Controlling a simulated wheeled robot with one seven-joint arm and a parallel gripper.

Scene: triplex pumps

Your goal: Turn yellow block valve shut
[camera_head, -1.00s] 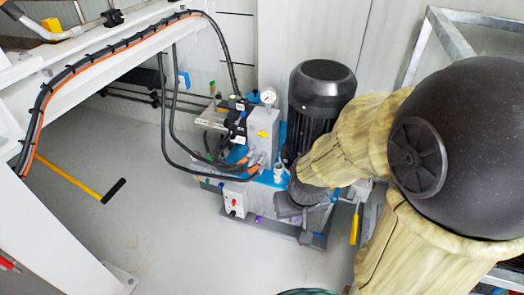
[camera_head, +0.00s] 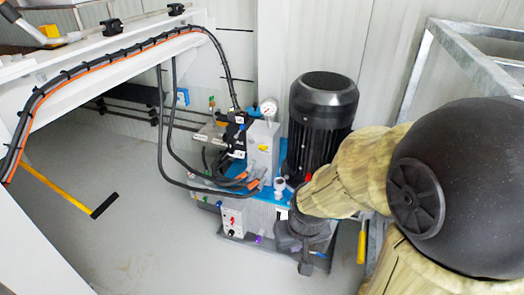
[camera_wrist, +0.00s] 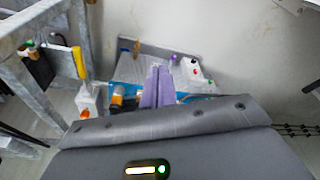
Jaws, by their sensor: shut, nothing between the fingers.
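A yellow handle (camera_head: 361,246) stands upright to the right of the blue-based pump unit in the head view. In the wrist view the yellow handle (camera_wrist: 78,62) is at upper left, beside a grey metal frame, above a pale fitting (camera_wrist: 88,100). My gripper (camera_wrist: 157,72) shows as two purple fingers close together in the wrist view, shut and empty. It is apart from the handle, to the handle's right in that view. In the head view my dark wrist (camera_head: 303,228) hangs over the front right of the pump unit, left of the handle; the fingertips are hard to make out there.
The pump unit has a black motor (camera_head: 322,120), a gauge (camera_head: 268,108), black hoses and a control box (camera_head: 232,219). A galvanized frame (camera_head: 470,50) stands at right. A white beam (camera_head: 110,70) crosses upper left. Grey floor (camera_head: 150,240) is open at lower left.

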